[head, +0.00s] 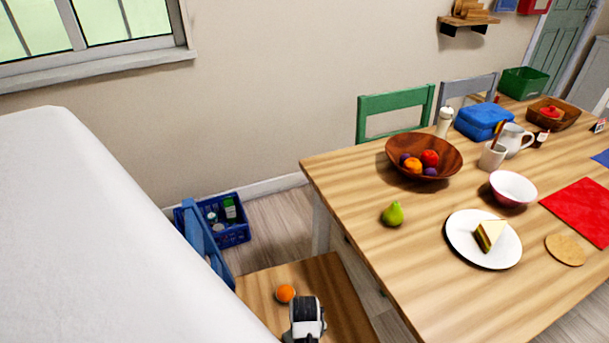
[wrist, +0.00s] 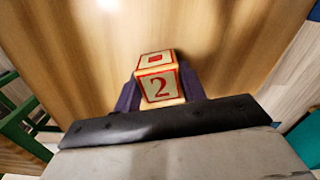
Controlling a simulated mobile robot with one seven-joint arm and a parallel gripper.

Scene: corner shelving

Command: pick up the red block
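A cream block with red borders and a red number 2 (wrist: 160,87) sits between the two dark purple fingers of my gripper (wrist: 160,78) in the wrist view. A finger meets the block on its left and right sides, with no gap showing. The block is slightly tilted in that view. Whether it touches the wooden surface behind it cannot be told. In the head view my gripper (head: 305,328) is at the bottom edge, over the low wooden bench, and the block is not visible there. No plain red block is seen.
An orange (head: 285,293) lies on the low wooden bench (head: 325,270) close to my gripper. A blue crate (head: 236,233) stands behind it on the floor. The dining table (head: 345,180) on the right carries a fruit bowl (head: 395,150), pear (head: 393,214) and cake plate (head: 465,252).

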